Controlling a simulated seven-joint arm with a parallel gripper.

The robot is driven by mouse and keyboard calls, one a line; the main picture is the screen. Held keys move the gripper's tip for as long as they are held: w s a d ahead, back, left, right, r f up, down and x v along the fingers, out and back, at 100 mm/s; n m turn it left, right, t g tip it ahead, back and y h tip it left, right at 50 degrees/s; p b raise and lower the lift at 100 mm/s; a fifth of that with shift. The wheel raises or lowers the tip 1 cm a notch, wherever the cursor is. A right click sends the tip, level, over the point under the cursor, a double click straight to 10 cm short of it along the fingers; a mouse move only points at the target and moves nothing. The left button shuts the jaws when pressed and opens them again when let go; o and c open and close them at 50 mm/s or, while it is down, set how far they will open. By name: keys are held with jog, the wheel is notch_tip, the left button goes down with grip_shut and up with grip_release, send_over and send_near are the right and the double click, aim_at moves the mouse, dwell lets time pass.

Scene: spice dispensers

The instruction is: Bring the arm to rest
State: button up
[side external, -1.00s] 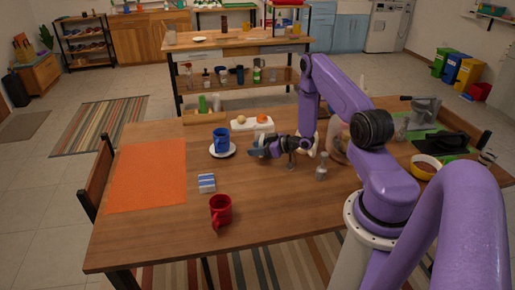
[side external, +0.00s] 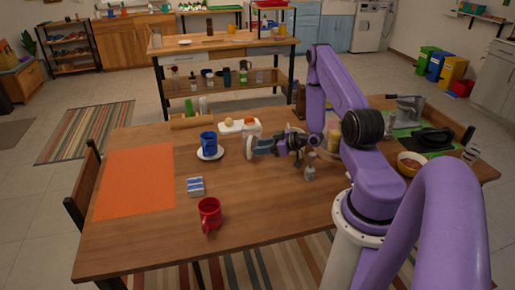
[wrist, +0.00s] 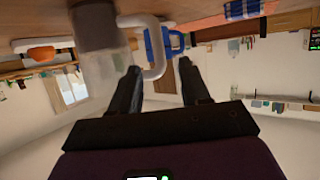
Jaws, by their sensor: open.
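My gripper (side external: 250,147) is low over the middle of the table, pointing left toward the blue mug (side external: 208,143) on its white saucer (side external: 211,154). In the wrist view my two dark fingers (wrist: 160,85) are spread, with nothing clearly held between them. A grey see-through vessel (wrist: 97,25) with a white handle (wrist: 155,60) is close beyond the left finger. The handle partly covers the blue mug (wrist: 176,42). In the side view, a white shape around my fingertips is too small to tell apart from the gripper.
A grey shaker (side external: 310,168) stands just right of my gripper. A white tray (side external: 228,127) lies behind it. A bowl (side external: 410,163) is at the right.

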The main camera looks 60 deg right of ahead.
jog(key=w+a+r+n+g+y, duration=0.1)
jog(key=w+a+r+g, duration=0.2)
jog(key=a, duration=0.4)
jog(key=w+a+r+g, duration=0.2)
jog(key=a+r, duration=0.3)
jog(key=a, duration=0.2)
jog(key=s+a+r+n+g+h, duration=0.1)
jog(key=s+a+r+n+g, duration=0.25)
jog(key=a, duration=0.65)
jog(key=s+a+r+n+g, duration=0.1)
jog(key=s+a+r+n, duration=0.1)
jog(key=s, duration=0.6)
jog(key=s+a+r+n+g+h, duration=0.1)
jog(key=s+r, duration=0.3)
jog(key=s, duration=0.5)
jog(key=s+a+r+n+g+h, duration=0.1)
jog(key=s+a+r+n+g, duration=0.1)
jog(key=s, duration=0.7)
notch_tip(320, 180, up, 2)
jog(key=shift+a+r+n, duration=0.1)
jog(key=shift+a+n, duration=0.35)
jog(key=shift+a, duration=0.5)
